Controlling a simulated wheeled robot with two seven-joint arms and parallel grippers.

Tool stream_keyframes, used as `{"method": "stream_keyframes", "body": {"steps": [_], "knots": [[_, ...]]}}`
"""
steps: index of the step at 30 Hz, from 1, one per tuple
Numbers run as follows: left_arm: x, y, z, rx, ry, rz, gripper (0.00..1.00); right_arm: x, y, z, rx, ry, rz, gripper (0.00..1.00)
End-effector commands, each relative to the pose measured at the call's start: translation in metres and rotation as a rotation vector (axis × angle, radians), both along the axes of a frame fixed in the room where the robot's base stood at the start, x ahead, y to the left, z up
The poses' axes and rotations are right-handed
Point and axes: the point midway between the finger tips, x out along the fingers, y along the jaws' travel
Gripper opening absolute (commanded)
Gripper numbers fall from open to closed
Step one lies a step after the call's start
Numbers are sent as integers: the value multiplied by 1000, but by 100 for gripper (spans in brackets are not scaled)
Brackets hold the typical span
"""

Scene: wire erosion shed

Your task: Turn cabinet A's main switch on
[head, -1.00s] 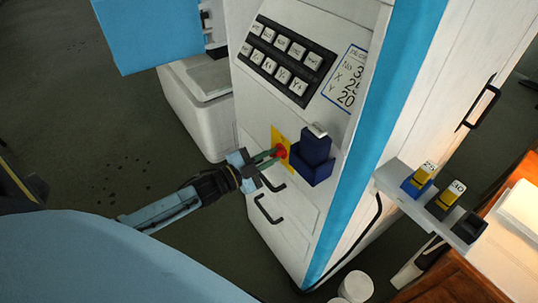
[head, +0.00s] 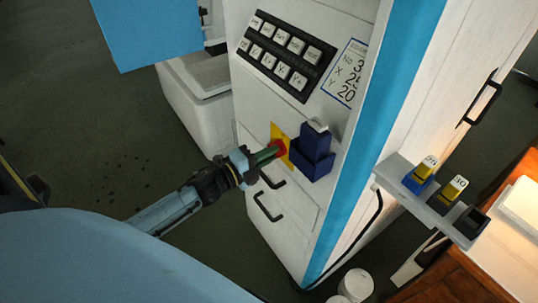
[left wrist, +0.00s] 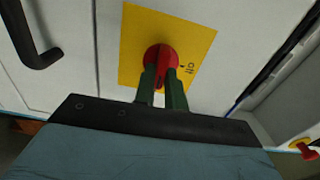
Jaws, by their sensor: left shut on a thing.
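The main switch, a red rotary knob (head: 279,148), sits on a yellow plate (head: 290,160) on the white cabinet front (head: 302,222). My left gripper (head: 268,154) is shut on the red knob, its green fingers on either side of it. The left wrist view shows the knob (left wrist: 160,60) between the finger tips (left wrist: 162,78) and the yellow plate (left wrist: 140,25) behind. Small dark lettering, apparently "off", lies right of the knob. The fingers hide the knob's lower part. I see no cabinet letter. My right gripper is not in view.
A dark blue holder (head: 312,160) is just right of the switch, below a keypad (head: 287,52). Black handles (head: 268,207) are below. A second red knob (left wrist: 308,149) shows at the left wrist view's right edge. A shelf with tagged blocks (head: 437,190) projects at right.

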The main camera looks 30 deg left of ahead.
Motion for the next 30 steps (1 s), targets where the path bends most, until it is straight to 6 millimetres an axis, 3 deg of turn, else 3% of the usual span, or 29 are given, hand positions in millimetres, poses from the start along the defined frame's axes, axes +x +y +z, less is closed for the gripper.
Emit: {"method": "stream_keyframes", "body": {"steps": [19,20,24,30], "knots": [[0,0,-1,46,-18,0,0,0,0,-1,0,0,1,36],[0,0,-1,45,-17,0,16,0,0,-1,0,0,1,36],[0,0,-1,44,-17,0,34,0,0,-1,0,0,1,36],[0,0,0,43,-17,0,34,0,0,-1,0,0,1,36]]}}
